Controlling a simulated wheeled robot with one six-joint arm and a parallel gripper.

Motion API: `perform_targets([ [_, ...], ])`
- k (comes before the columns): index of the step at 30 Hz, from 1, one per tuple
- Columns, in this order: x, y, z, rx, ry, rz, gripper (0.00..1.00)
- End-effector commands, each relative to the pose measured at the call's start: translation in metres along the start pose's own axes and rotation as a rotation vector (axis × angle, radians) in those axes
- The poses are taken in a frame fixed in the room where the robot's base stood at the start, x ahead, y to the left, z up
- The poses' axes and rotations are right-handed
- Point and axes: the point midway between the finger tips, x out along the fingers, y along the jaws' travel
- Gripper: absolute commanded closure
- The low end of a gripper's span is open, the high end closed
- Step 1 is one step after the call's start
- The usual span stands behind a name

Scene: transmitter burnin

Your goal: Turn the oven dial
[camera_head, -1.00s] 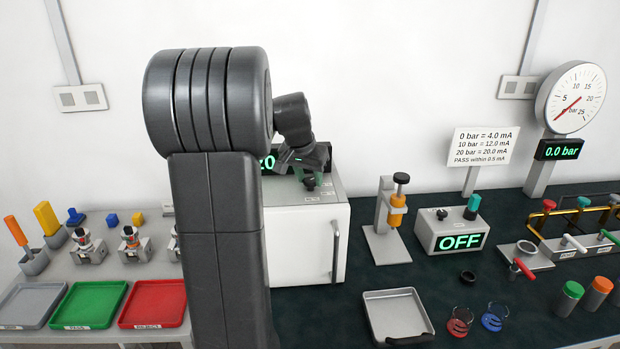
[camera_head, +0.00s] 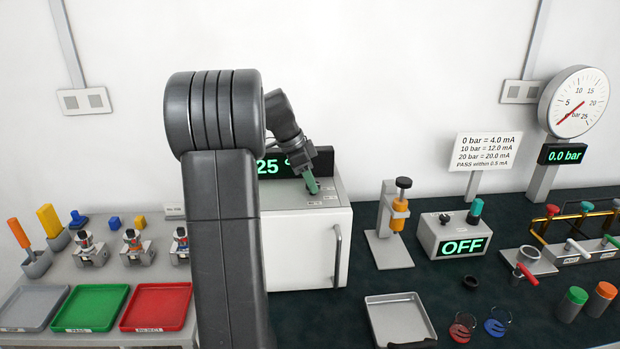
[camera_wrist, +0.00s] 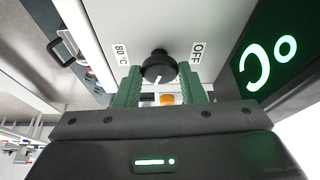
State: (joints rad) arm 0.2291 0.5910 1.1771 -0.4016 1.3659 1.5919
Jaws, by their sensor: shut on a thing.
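The oven is a white box (camera_head: 296,249) with a grey top, a door handle and a black display (camera_head: 270,166) that shows green "25 °", partly covered by my arm. The oven dial (camera_wrist: 159,67) is a black round knob with a white pointer mark, between labels "80 °C" (camera_wrist: 121,50) and "OFF" (camera_wrist: 197,51) in the wrist view. My gripper (camera_head: 311,185) points down at the oven's top. Its green fingers (camera_wrist: 160,85) stand either side of the dial and are shut on it. In the head view the fingers hide the dial.
An orange part (camera_wrist: 167,99) shows between the fingers, behind the dial. Coloured trays (camera_head: 157,306) lie at the left.

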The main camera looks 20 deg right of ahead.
Motion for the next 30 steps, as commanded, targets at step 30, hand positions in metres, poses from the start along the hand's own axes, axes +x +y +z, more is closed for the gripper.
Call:
perform_targets([
  [30, -0.0016, -0.0080, -0.0051, 0.883, -0.001, 0.365, 0.87],
])
